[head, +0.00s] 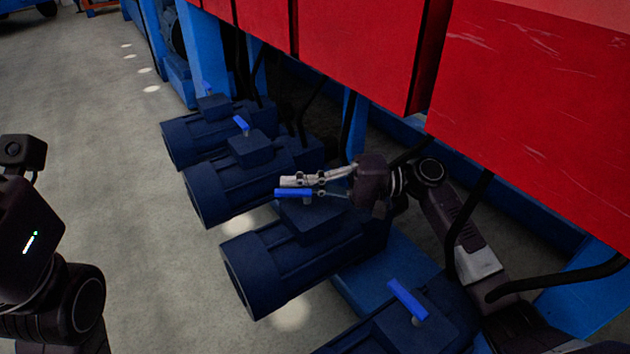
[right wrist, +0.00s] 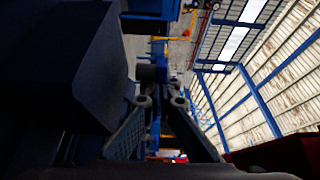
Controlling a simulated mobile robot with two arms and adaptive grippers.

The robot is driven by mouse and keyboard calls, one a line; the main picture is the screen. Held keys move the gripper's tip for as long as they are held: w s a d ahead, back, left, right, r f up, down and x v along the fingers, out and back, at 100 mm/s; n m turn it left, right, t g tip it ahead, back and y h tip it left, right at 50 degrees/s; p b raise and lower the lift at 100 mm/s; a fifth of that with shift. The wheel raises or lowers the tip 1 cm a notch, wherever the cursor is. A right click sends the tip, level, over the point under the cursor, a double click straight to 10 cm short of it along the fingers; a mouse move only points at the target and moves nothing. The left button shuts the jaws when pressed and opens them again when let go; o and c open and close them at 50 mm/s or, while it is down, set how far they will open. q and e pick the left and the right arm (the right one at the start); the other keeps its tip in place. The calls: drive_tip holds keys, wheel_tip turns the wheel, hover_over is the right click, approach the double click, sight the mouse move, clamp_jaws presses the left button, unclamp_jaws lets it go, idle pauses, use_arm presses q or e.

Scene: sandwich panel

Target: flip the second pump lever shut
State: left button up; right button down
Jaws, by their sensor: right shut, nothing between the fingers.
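Several dark blue pumps stand in a row in the head view, each with a bright blue lever on its top box. The second pump from the front (head: 285,262) has its lever (head: 290,193) lying roughly level, pointing left. My right gripper (head: 298,184) is shut and empty right at this lever, its pale fingers just above and behind it. I cannot tell whether they touch. In the right wrist view the gripper (right wrist: 160,102) points ahead beside a dark pump box (right wrist: 75,65); the lever is not clearly seen there. My left arm shows at the left edge, its fingers out of view.
The nearest pump's lever (head: 407,300) is tilted, at lower right. Farther levers (head: 241,124) stand on the pumps behind. Red panels (head: 540,110) overhang the pumps, with black hoses (head: 555,278) below them. The grey floor (head: 110,150) at left is clear.

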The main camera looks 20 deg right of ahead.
idle(0.4)
drive_tip(key=v, duration=1.1)
drive_tip(key=shift+s+d, duration=0.15)
drive_tip(key=shift+d, duration=0.4)
drive_tip(key=shift+s, duration=0.1)
